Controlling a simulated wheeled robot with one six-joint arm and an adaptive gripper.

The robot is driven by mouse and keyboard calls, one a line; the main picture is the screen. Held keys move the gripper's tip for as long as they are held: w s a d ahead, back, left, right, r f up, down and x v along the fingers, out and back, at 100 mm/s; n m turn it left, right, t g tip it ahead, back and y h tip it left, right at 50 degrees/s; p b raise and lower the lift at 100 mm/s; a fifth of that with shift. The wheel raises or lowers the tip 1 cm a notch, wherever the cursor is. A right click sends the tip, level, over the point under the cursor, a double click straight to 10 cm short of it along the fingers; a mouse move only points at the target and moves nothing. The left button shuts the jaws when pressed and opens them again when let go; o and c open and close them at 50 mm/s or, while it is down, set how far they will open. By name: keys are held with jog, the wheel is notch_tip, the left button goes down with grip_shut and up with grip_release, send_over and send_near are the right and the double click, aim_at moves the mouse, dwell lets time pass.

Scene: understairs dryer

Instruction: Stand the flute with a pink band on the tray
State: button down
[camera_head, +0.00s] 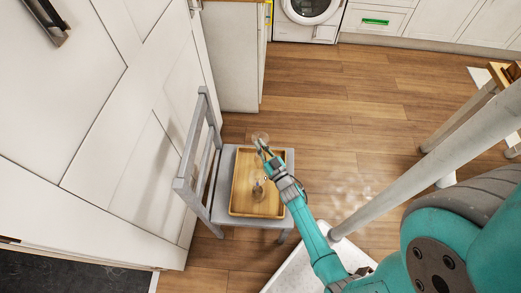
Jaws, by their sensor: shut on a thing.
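The wooden tray (272,207) lies on the seat of a grey chair. My gripper (262,145) is above the tray's far edge, shut on a clear glass flute (260,137). The flute shows as a small round outline at my fingertips. Its pink band is too small to make out, and I cannot tell its tilt. Another small glass-like thing (258,190) stands on the tray, left of my wrist. My wrist and forearm hide part of the tray's right side.
The grey chair (186,187) has its backrest on the left, beside white cabinet doors (100,100). A white washer or dryer (308,15) stands at the back. A wooden-topped table or stool (497,75) is at the right. Wooden floor (350,105) between is clear.

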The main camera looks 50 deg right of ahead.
jog(key=shift+f, duration=1.7)
jog(key=c, duration=1.3)
grip_release()
jog(key=r+v, duration=0.1)
jog(key=v, duration=0.6)
jog(key=shift+s+f, duration=0.2)
jog(key=shift+f, duration=0.2)
jog(key=shift+a, duration=0.15)
